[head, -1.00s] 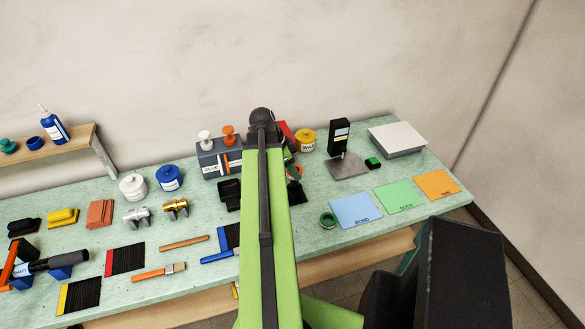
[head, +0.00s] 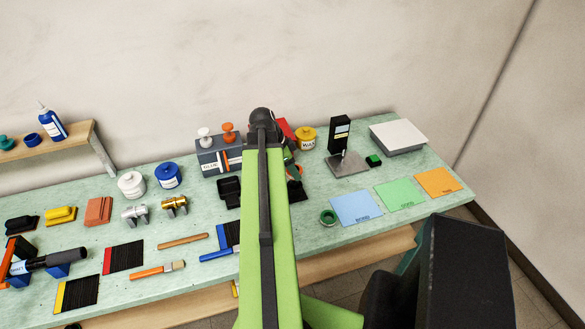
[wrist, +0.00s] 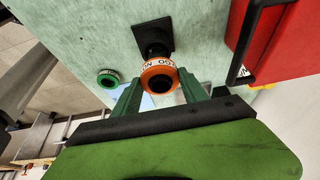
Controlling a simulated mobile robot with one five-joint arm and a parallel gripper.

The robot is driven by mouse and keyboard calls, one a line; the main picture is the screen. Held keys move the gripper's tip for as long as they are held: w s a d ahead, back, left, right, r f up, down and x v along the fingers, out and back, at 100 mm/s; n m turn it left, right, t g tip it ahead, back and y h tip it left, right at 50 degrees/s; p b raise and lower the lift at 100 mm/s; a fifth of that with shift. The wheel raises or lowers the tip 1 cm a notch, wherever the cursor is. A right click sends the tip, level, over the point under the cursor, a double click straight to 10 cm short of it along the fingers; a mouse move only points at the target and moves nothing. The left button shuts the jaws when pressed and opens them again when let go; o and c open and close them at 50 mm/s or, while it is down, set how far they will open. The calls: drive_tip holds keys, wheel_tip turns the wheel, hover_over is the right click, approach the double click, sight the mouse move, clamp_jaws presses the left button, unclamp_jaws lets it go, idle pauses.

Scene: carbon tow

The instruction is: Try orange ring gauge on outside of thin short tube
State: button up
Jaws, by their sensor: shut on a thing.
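My gripper (wrist: 159,92) is shut on the orange ring gauge (wrist: 148,69), which has a white lettered band, in the wrist view. Just beyond the ring is a short black upright piece (wrist: 152,34) on a black square base (wrist: 172,25). The ring overlaps its near end in the picture, and the ring's hole looks dark. I cannot tell whether the ring is around it or only in front of it. I cannot tell for sure whether this piece is the thin short tube. In the head view my arm hides most of this spot; the base's edge (head: 296,190) shows.
A green ring (head: 328,217) lies on the bench beside blue (head: 357,208), green (head: 401,194) and orange (head: 438,182) mats. A grey box with knobs (head: 212,160) stands left of my arm. A red thing (wrist: 275,45) is close on the right in the wrist view.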

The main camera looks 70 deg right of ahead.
drive_tip(key=shift+f, duration=0.15)
drive_tip(key=shift+f+b, duration=0.3)
drive_tip(key=shift+b, duration=0.15)
drive_tip(key=shift+f, duration=0.25)
idle(0.8)
